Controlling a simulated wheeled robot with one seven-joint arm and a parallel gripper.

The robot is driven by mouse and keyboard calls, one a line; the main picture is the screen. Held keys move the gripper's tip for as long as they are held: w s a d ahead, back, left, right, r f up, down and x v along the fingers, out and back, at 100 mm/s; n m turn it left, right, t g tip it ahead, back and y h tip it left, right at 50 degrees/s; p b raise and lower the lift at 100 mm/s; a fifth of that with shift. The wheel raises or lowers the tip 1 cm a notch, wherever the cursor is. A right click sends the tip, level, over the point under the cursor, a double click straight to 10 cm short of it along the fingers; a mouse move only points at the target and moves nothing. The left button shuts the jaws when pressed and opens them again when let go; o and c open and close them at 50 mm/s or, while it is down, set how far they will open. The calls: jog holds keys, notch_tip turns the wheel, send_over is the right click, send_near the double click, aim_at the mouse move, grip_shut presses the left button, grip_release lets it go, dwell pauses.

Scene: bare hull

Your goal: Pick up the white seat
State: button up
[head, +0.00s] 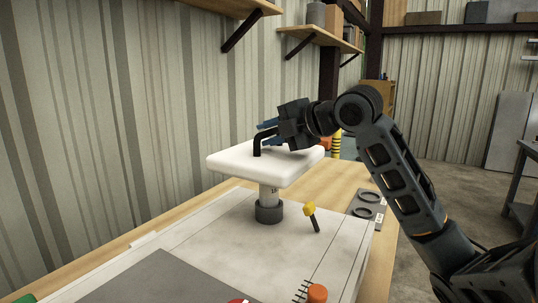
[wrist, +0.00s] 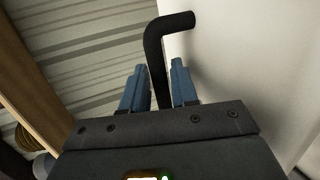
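The white seat (head: 240,161) is a thick square slab lying level on a short grey post with a dark collar (head: 268,211). A black bent handle (head: 257,143) rises from its top. In the wrist view the seat (wrist: 240,60) fills the right side, and the handle (wrist: 155,60) stands between my two blue fingers. My gripper (head: 266,128) is at the handle, above the seat. In the wrist view my gripper (wrist: 160,75) has its fingers apart on either side of the handle, with narrow gaps showing.
The post stands on a pale panel (head: 215,245) on a wooden bench (head: 348,180). A yellow-headed tool (head: 310,210), a dark plate with rings (head: 367,205) and an orange knob (head: 317,293) are nearby. The corrugated wall (head: 100,120) is close on the left; shelves hang above.

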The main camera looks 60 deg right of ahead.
jog(key=shift+w, duration=0.2)
grip_shut()
dwell(1.3)
